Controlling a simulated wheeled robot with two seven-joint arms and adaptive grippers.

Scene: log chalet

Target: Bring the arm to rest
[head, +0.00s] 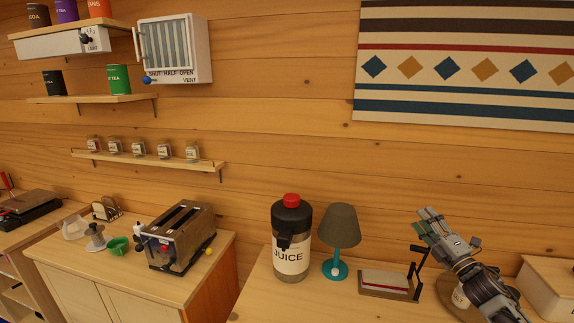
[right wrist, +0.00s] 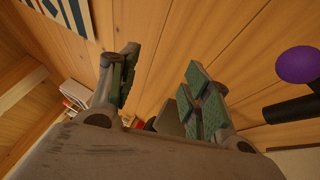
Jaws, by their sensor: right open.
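My right gripper (head: 432,225) is raised in front of the log wall at the right of the head view, above the counter. In the right wrist view its two green-padded fingers (right wrist: 160,95) stand apart with nothing between them. My right forearm comes up from the lower right corner of the head view and partly hides a round wooden board and a pale labelled jar (head: 459,297). My left gripper is in neither view.
A toaster (head: 180,236) is on the left counter. Shelves (head: 150,163) hold small jars. Open air surrounds the gripper.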

